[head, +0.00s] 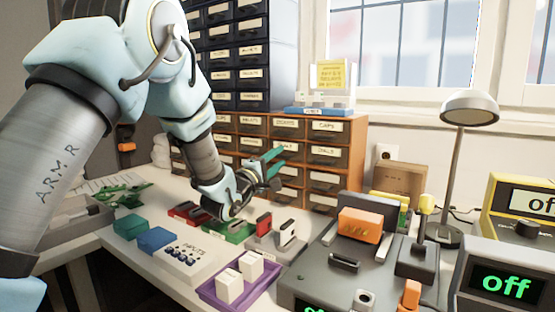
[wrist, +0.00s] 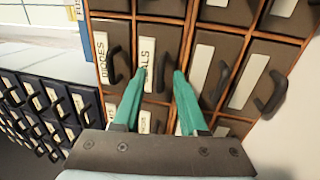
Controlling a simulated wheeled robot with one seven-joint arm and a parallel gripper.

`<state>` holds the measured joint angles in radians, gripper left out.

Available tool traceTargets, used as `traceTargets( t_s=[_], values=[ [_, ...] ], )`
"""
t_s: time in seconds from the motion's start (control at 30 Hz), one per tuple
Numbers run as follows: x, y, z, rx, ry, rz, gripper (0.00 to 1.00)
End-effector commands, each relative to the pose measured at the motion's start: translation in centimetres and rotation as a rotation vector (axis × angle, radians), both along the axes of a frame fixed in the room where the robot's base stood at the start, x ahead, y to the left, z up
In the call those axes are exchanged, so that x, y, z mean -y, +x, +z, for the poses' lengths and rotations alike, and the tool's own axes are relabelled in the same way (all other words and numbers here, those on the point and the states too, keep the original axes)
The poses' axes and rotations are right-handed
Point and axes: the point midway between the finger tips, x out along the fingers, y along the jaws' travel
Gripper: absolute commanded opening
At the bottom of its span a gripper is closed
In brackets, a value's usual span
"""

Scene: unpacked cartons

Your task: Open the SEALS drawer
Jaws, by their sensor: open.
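The orange-framed drawer cabinet (head: 342,172) stands on the table against the back, its brown drawers shut. In the wrist view, where the cabinet appears turned sideways, one drawer's label (wrist: 147,58) ends in "ALS"; its other letters are not clear. I cannot read SEALS in full in either view. My gripper (head: 271,164) is in front of the cabinet's middle drawers. In the wrist view its green fingers (wrist: 163,80) are apart and empty, with the left fingertip over the edge of the "ALS" label.
A dark drawer cabinet (head: 237,50) rises behind. Red and green trays, a purple tray (head: 212,292), a grey device (head: 330,262) and a lamp (head: 470,108) crowd the tabletop before and beside the cabinet. A neighbouring drawer's label (wrist: 101,48) shows in the wrist view.

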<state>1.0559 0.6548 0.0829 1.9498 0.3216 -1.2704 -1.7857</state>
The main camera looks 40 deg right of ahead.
Motion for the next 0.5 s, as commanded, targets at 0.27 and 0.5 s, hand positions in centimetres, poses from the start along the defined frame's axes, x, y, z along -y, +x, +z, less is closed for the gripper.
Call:
traceTargets(
  t_s=[0.27,0.5],
  values=[
    [0.01,-0.01,-0.01,0.000,0.000,0.000,0.35],
    [0.00,-0.02,0.00,0.000,0.000,0.000,0.08]
  ],
)
